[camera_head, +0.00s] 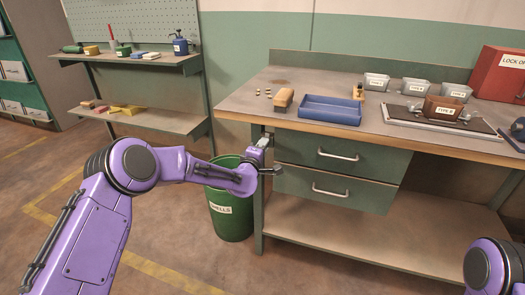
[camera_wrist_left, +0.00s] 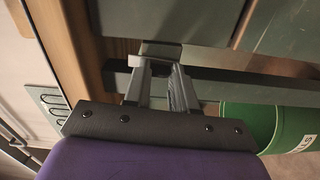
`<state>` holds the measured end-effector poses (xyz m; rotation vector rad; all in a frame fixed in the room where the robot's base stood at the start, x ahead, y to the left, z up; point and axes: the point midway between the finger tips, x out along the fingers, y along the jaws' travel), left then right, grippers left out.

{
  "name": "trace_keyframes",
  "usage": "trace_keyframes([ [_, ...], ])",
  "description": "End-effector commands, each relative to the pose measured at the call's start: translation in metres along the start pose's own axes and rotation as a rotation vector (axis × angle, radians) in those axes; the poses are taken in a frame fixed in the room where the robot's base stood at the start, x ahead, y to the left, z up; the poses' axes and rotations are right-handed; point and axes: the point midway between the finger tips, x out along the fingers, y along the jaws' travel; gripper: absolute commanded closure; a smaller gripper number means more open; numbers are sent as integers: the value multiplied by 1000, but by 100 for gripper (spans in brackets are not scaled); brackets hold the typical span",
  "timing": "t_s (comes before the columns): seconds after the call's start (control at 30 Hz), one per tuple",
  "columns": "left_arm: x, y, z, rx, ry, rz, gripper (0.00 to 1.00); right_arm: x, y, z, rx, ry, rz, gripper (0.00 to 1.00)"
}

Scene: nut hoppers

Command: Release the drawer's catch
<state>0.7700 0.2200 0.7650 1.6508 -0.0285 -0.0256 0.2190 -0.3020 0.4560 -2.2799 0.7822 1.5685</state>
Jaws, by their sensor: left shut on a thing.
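The workbench has an upper green drawer (camera_head: 310,150) and a lower green drawer (camera_head: 300,185), each with a bar handle. Both drawers look closed. My left gripper (camera_head: 266,150) is at the bench's front left corner, beside the upper drawer's left edge. In the left wrist view, its two fingers (camera_wrist_left: 163,78) are closed on a small grey metal piece (camera_wrist_left: 160,50), which looks like the drawer's catch. The fingers partly hide it, and I cannot tell its position. Of my right arm, only a purple link shows at the lower right; its gripper is out of view.
A green bin (camera_head: 232,218) stands on the floor below my left forearm. A shelf stands behind at the left.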

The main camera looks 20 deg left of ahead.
Motion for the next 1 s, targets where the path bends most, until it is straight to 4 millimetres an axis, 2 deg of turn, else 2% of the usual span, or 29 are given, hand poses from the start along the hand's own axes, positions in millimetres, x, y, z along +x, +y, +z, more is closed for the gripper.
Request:
trace_keyframes([
  [0.3, 0, -2, 1, -85, -1, -3, 100, 6, 0, 2, 0, 0, 0, 57],
  [0.77, -1, -2, 1, -96, -1, -3, 100, 6, -1, 3, 0, 0, 0, 57],
  [0.8, -1, -2, 1, -96, -1, -3, 65, 6, -1, 3, 0, 0, 0, 57],
  [0.83, -1, -2, 1, -96, -1, -3, 55, 6, -1, 3, 0, 0, 0, 57],
  [0.87, -1, -2, 1, -96, -1, -3, 49, 6, -1, 3, 0, 0, 0, 57],
  [1.0, 0, -1, 0, -96, -1, -2, 49, 6, 0, 3, 0, 0, 0, 57],
])
